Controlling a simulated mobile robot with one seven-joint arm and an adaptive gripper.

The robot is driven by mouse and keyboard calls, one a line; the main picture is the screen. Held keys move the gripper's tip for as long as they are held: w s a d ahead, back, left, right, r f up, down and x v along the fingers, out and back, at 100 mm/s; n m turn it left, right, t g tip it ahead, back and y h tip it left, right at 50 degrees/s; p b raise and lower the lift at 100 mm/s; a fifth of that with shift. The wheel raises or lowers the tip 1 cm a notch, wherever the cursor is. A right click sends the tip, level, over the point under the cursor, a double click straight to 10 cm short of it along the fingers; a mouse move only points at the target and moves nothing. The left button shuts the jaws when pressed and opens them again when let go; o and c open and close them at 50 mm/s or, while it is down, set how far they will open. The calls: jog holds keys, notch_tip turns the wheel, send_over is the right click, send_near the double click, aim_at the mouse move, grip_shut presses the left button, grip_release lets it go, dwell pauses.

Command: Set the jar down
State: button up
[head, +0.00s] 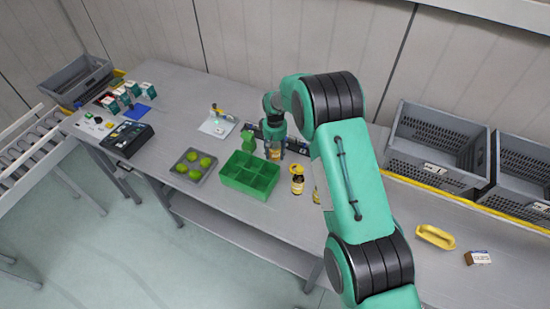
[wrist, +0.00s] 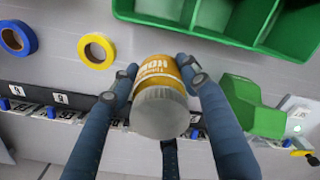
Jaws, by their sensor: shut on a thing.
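The jar, with a yellow label and a grey lid, shows in the wrist view (wrist: 160,108). My gripper (wrist: 158,78) is shut on it, with one finger on each side. The lid faces the wrist camera. I cannot tell whether the jar's base touches the table.
Another yellow-labelled jar (head: 297,185) stands to the right, with a partly hidden one beside it. A green object (wrist: 252,107) sits close right of the held jar. A blue roll (wrist: 17,38) and a yellow roll (wrist: 97,50) lie left. A grey tray (head: 188,178) holds several green fruits.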

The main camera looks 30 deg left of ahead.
aim_at(275, 157)
jog(key=shift+f, duration=2)
jog(key=shift+f, duration=0.15)
jog(key=o, duration=1.5)
jog(key=shift+c, duration=0.2)
jog(key=shift+r+b, duration=0.35)
jog(key=shift+r, duration=5.8)
